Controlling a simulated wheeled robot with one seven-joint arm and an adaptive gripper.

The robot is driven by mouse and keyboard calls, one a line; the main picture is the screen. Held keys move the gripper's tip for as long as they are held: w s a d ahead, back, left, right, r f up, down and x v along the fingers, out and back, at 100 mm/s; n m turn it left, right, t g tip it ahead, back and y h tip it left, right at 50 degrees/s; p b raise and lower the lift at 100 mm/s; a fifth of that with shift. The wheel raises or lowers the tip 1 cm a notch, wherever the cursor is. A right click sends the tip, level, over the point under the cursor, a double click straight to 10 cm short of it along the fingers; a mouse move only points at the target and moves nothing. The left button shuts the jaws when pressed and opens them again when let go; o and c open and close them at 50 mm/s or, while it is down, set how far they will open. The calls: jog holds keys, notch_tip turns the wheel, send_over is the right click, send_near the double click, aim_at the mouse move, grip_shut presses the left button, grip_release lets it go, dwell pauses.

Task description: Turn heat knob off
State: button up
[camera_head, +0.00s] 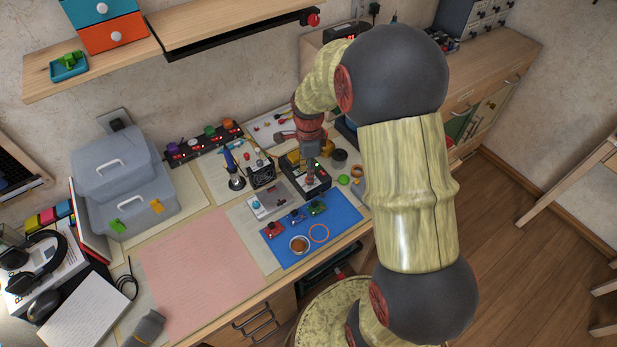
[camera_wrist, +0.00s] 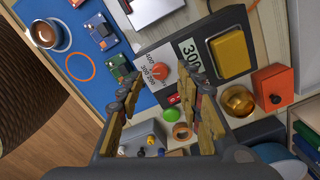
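The heat knob (camera_wrist: 160,71) is a small orange-red dial on a station with a printed scale, seen between my fingertips in the wrist view. The dark soldering station (camera_head: 318,181) also shows in the head view, where my arm hides part of it. Its display (camera_wrist: 190,52) reads about 300 in the wrist view. My gripper (camera_wrist: 158,84) is open and empty, with one finger on each side of the knob. I cannot tell whether the fingers touch it. In the head view my gripper (camera_head: 311,173) is over the station.
A red switch (camera_wrist: 173,99) is close to the knob. A yellow block (camera_wrist: 230,53), a brass-coloured cup (camera_wrist: 237,100) and an orange box (camera_wrist: 273,84) are to the right. Small circuit boards (camera_head: 297,215) lie on a blue mat (camera_head: 343,226). A pink sheet (camera_head: 195,265) is clear.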

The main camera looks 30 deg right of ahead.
jog(key=shift+f, duration=1.2)
jog(key=shift+c, duration=1.1)
grip_shut()
